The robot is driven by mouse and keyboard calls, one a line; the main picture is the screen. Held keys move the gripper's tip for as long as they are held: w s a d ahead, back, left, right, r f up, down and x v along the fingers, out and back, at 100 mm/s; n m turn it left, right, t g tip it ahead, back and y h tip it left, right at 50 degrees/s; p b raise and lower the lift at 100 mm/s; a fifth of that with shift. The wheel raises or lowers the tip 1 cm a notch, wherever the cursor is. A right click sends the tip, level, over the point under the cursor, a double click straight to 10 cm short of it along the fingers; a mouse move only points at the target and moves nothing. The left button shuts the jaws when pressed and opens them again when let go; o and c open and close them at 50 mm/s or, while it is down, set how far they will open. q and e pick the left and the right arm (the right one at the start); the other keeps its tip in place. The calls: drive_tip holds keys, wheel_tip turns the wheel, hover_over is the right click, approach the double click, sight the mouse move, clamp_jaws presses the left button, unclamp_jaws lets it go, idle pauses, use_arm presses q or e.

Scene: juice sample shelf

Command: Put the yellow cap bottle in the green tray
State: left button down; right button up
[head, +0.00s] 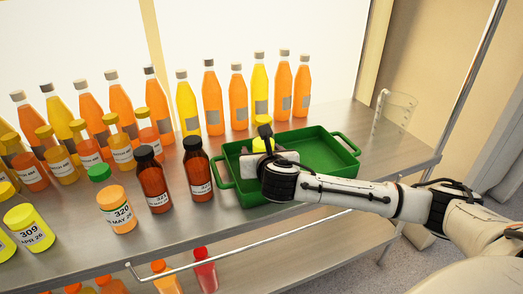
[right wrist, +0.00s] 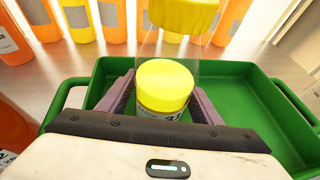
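The yellow cap bottle (right wrist: 165,88) is a clear bottle with yellow contents and a label, partly hidden by my right gripper. Its yellow cap (right wrist: 183,14) is at the top of the right wrist view. My right gripper (right wrist: 163,98) has a finger on each side of the bottle and appears shut on it. In the head view the bottle (head: 262,145) is upright within the outline of the green tray (head: 325,148), toward its left half. I cannot tell whether its base touches the tray floor. The tray also shows in the right wrist view (right wrist: 245,82). My left gripper is out of view.
Tall orange and yellow bottles (head: 238,98) stand along the back of the metal shelf (head: 250,222). Two dark brown bottles (head: 199,172) stand close to the tray's left side. A green-capped bottle (head: 116,210) and several yellow-capped ones stand further left. The tray's right half is empty.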

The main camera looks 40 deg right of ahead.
sight(263, 147)
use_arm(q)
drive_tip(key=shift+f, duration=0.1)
use_arm(e)
drive_tip(key=shift+r, duration=0.1)
drive_tip(key=shift+s+a+r, duration=0.1)
drive_tip(key=shift+s+r, duration=0.05)
drive_tip(key=shift+r, duration=0.1)
drive_tip(key=p+v, duration=0.3)
drive_tip(key=v, duration=0.7)
drive_tip(key=shift+s+a+r, duration=0.1)
drive_tip(key=shift+s+a, duration=0.1)
drive_tip(key=shift+s, duration=0.1)
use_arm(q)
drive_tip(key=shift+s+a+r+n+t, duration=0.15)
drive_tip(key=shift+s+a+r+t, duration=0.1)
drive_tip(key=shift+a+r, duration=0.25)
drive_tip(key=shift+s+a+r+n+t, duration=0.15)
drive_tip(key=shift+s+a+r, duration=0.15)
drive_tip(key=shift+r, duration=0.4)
use_arm(e)
drive_tip(key=shift+s+a+r, duration=0.1)
drive_tip(key=shift+s+a, duration=0.05)
drive_tip(key=shift+s, duration=0.25)
